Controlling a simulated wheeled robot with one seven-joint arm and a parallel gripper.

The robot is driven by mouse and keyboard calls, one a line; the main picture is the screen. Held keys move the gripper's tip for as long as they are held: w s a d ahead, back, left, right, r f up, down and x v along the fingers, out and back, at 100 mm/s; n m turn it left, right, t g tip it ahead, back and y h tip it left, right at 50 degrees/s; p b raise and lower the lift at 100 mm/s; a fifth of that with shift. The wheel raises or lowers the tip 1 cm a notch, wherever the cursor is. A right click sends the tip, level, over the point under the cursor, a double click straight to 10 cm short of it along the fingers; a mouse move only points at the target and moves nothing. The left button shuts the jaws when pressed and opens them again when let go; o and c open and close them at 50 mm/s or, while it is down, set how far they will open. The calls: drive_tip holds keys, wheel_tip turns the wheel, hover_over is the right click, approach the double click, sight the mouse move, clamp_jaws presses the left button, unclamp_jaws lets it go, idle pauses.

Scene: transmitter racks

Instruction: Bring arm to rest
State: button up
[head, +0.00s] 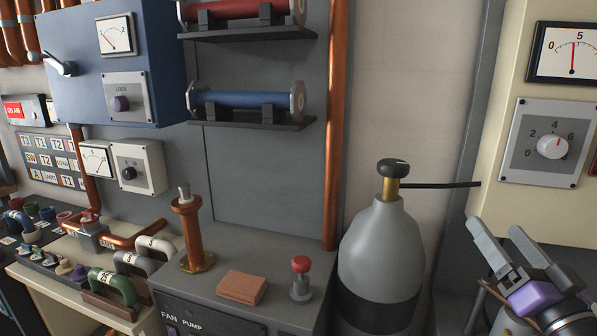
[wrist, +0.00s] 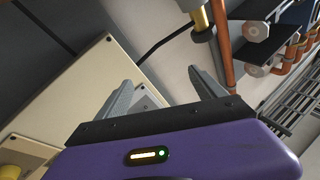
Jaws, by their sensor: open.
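My gripper (head: 500,246) is at the lower right of the head view, in front of the cream cabinet (head: 486,130) and below its knob panel. Its two grey fingers stand apart with nothing between them. In the wrist view my gripper (wrist: 160,88) shows both fingers spread, with the purple body below them. The cream cabinet (wrist: 75,115) shows tilted on the left of the wrist view, with part of its grey knob panel (wrist: 148,100) behind the fingers. Whether the gripper touches the cabinet cannot be told.
A grey gas cylinder (head: 380,250) with a black-topped brass valve (head: 392,180) stands left of my gripper. A thin black hose (head: 440,185) runs from it to the cabinet.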

drive_tip(key=s+a+f+m+g+h, duration=0.1)
drive_tip(key=s+a+f+h, duration=0.15)
drive_tip(key=s+f, duration=0.45)
drive_tip(key=s+a+f+m+h, duration=0.1)
drive_tip(key=s+f+h, duration=0.2)
drive_tip(key=s+f, duration=0.45)
drive_tip(key=s+a+f+n+g+y, duration=0.1)
drive_tip(key=s+a+f, duration=0.2)
drive_tip(key=s, duration=0.5)
drive_tip(key=s+a+f+n+g+y, duration=0.2)
drive_tip(key=s+a+f, duration=0.1)
drive_tip(key=s, duration=0.6)
drive_tip(key=s+a+f+n+g+y, duration=0.1)
drive_tip(key=s+a+f+g, duration=0.1)
drive_tip(key=s+f, duration=0.3)
drive_tip(key=s+a, duration=0.1)
drive_tip(key=s, duration=0.3)
drive_tip(key=shift+a+n, duration=0.2)
drive_tip(key=shift+n, duration=0.2)
drive_tip(key=shift+y, duration=0.25)
